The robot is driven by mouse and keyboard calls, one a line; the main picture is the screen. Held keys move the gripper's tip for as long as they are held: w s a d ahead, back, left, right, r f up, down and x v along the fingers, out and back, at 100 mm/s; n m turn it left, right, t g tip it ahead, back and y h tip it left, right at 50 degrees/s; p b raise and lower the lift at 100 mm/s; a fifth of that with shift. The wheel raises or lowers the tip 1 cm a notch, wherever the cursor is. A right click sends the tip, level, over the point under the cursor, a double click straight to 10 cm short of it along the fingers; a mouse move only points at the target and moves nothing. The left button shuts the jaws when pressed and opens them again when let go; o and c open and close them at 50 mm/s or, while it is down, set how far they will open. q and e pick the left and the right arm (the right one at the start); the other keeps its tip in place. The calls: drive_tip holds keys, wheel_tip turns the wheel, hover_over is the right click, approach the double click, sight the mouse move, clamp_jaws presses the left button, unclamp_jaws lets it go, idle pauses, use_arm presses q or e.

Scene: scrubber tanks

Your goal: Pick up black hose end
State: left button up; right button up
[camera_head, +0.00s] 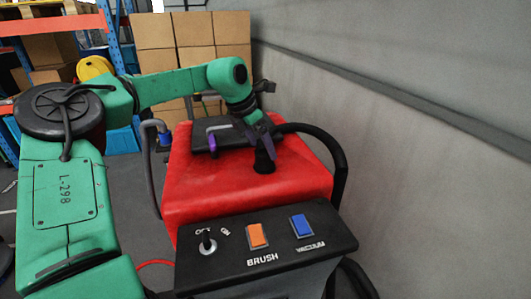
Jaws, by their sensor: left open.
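A red scrubber tank (300,180) stands in the middle. A black hose (338,152) arches along its right side, and its upper end runs in behind my left gripper (261,133). A black cone-shaped piece (264,160) stands on the tank top just below the gripper's purple fingers. I cannot tell whether this piece is the hose end or whether the fingers touch it. The left gripper is open, pointing down from the green arm that reaches in from the left. The wrist partly hides the area behind it. My right gripper is not seen.
A control panel (275,240) with orange and blue switches is in front. A grey hose (150,165) hangs left. A grey wall (430,150) closes the right. Cardboard boxes (155,32) stand behind.

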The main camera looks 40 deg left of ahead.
sight(263, 151)
use_arm(q)
drive_tip(key=x, duration=0.1)
drive_tip(key=p+x, duration=0.1)
drive_tip(key=shift+d+f, duration=0.2)
drive_tip(key=shift+f, duration=0.6)
clamp_jaws()
wheel_tip(263, 151, up, 7)
drive_tip(key=shift+r+b, duration=0.1)
drive_tip(key=shift+b, duration=0.95)
wheel_tip(263, 151, up, 4)
drive_tip(key=shift+f+p, duration=0.1)
drive_tip(key=shift+p, duration=0.4)
wheel_tip(263, 151, up, 2)
drive_tip(key=p, duration=0.2)
drive_tip(key=shift+p, duration=0.35)
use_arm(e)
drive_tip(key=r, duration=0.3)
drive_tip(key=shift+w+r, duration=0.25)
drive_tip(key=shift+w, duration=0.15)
